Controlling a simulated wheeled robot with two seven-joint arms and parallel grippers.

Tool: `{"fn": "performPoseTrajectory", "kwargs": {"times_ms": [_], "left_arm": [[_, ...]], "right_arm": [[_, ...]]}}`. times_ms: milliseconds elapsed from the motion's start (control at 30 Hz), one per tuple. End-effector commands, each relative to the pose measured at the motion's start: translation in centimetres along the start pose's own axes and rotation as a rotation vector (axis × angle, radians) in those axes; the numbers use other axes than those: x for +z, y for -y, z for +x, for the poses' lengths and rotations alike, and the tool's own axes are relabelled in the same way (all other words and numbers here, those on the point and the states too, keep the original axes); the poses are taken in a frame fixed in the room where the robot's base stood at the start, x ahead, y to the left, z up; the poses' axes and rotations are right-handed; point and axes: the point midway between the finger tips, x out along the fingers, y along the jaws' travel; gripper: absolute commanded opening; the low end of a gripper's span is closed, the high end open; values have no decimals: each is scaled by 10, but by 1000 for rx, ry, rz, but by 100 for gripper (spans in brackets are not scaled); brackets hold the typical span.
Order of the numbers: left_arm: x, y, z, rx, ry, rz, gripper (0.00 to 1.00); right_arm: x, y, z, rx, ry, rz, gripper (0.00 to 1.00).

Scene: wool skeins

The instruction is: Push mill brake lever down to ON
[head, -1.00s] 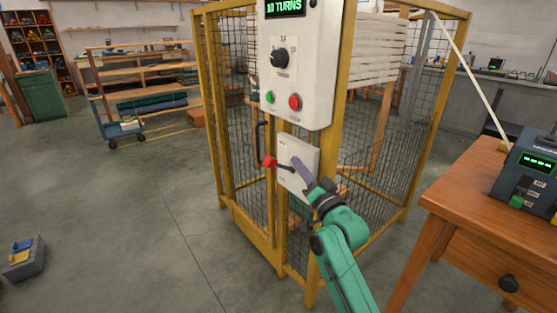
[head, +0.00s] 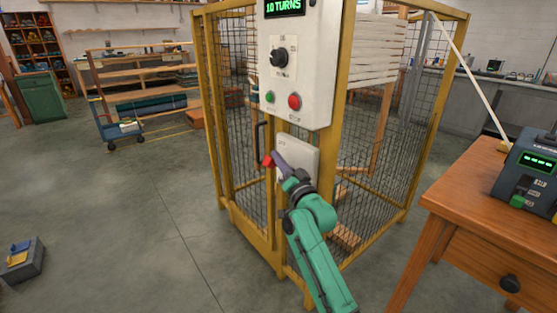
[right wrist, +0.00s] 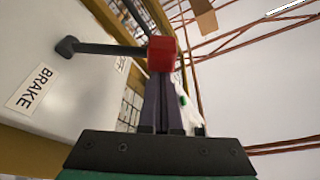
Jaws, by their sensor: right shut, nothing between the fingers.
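The brake lever has a red knob (head: 267,160) at its end and sits on a white plate (head: 300,152) below the control box. In the right wrist view the red knob (right wrist: 161,53) ends a dark lever arm (right wrist: 108,49) that pivots on the plate beside a BRAKE label (right wrist: 33,90). My right gripper (head: 276,158) is shut and empty. Its fingertips are right at the red knob, and in the right wrist view they seem to touch it. The gripper hides most of the lever arm in the head view. My left gripper is not in view.
The white control box (head: 312,60) with a dial and green and red buttons hangs above the lever. A yellow-framed mesh cage (head: 225,140) stands around the mill. A wooden table (head: 470,200) with a dark device (head: 530,170) is at the right. Open floor lies to the left.

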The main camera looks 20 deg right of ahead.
Motion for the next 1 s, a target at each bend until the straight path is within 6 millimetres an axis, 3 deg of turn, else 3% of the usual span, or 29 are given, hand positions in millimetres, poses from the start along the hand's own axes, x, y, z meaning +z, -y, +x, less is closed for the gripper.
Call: {"fn": "performPoseTrajectory", "kwargs": {"times_ms": [200,467,800,1000], "left_arm": [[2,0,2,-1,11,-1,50],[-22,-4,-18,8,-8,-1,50],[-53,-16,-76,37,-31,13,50],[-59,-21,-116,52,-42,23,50]], "right_arm": [[3,-1,-2,-8,0,-26,0],[19,-1,-7,-48,3,-141,0],[50,-5,-18,-145,4,-423,0],[67,-12,-24,-209,3,-602,0]]}}
